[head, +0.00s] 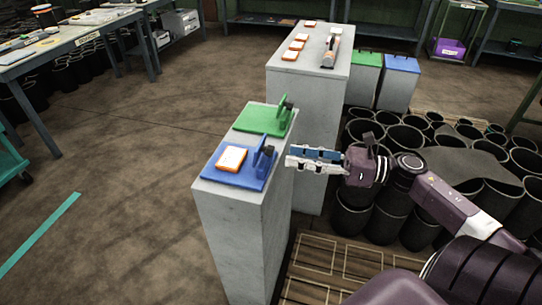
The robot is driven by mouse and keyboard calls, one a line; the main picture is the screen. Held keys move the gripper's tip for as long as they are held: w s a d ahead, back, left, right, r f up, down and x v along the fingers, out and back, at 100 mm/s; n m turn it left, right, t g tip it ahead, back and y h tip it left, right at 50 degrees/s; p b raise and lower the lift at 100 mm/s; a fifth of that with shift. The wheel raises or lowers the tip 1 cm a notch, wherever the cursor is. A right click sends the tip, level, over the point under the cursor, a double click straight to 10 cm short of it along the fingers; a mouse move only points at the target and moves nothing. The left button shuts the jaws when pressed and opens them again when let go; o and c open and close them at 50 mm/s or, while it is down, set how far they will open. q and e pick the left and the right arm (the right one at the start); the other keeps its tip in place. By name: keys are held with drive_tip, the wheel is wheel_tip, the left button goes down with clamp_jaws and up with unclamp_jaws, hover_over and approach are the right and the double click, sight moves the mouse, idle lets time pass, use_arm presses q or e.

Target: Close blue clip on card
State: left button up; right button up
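The blue clip (263,161) stands raised at the right end of a blue base plate (220,177), on the near top of a grey pedestal. A white card with an orange edge (231,158) lies flat on that plate, left of the clip and apart from its raised part. My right gripper (291,157) comes in from the right, just right of the clip, its fingers pointing left. Its two fingers look parted, with nothing seen between them. Any contact with the clip cannot be told. My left gripper is not in view.
A green base plate with a green clip (279,118) sits just behind on the same pedestal. A taller pedestal (318,80) behind carries several orange-edged cards and a grey-and-orange tool (330,50). Black rubber sleeves (403,137) crowd the right. The floor at left is open.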

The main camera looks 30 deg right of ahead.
drive_tip(key=b+x, duration=0.1)
drive_tip(key=x, duration=0.4)
drive_tip(key=shift+w+a, duration=0.2)
drive_tip(key=shift+a, duration=0.05)
drive_tip(key=shift+c, duration=0.4)
drive_tip(key=shift+r, duration=0.1)
clamp_jaws()
